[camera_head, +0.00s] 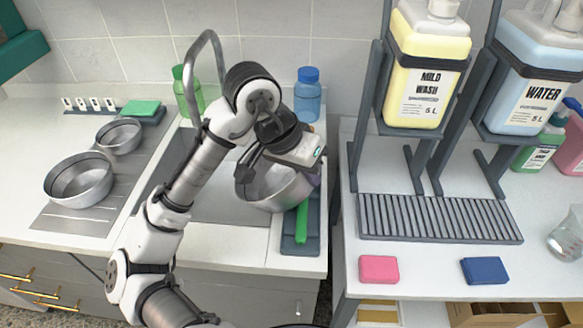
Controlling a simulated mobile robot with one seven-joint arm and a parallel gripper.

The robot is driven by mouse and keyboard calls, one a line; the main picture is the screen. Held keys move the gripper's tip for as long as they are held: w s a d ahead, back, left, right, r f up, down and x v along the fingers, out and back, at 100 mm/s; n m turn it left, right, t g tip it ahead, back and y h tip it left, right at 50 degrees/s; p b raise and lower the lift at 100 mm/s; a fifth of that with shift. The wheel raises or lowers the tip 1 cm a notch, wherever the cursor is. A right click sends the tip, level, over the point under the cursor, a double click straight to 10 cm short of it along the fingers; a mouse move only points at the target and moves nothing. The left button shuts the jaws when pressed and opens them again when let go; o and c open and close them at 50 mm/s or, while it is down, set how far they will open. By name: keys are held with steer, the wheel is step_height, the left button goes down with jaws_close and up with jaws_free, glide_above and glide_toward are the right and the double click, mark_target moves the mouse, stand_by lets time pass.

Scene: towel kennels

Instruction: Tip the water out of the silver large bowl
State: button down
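A silver bowl (272,190) is at the right side of the sink (225,205), overlapping its edge and the counter strip beside it. My gripper (312,178) is at the bowl's right rim and appears shut on it; the fingertips are mostly hidden. The bowl seems raised and slightly tilted. My gripper and wrist cover its far rim, and no water can be made out inside. Another large silver bowl (78,180) and a smaller silver bowl (119,137) stand upright on the drainboard at left.
A green brush (302,222) lies on a dark mat (300,246) right of the sink. A blue bottle (307,97) and green bottle (187,92) stand behind. Mild wash (428,65) and water (537,75) containers stand on racks at right. A tap (204,45) arches over the sink.

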steer(key=shift+d+f+y, duration=0.35)
steer(key=shift+f+y, duration=0.2)
steer(key=shift+y, duration=0.25)
steer(key=shift+d+f+y+p, duration=0.15)
steer(key=shift+f+y+p, duration=0.45)
steer(key=shift+y, duration=0.5)
steer(key=shift+d+f+m+y+p, duration=0.15)
steer(key=shift+f+y, duration=0.6)
steer(key=shift+y, duration=0.1)
steer(key=shift+d+f+m+y+p, duration=0.1)
steer(key=shift+f+m+y+p, duration=0.05)
steer(key=shift+f+y, duration=0.65)
steer(key=shift+r, duration=0.1)
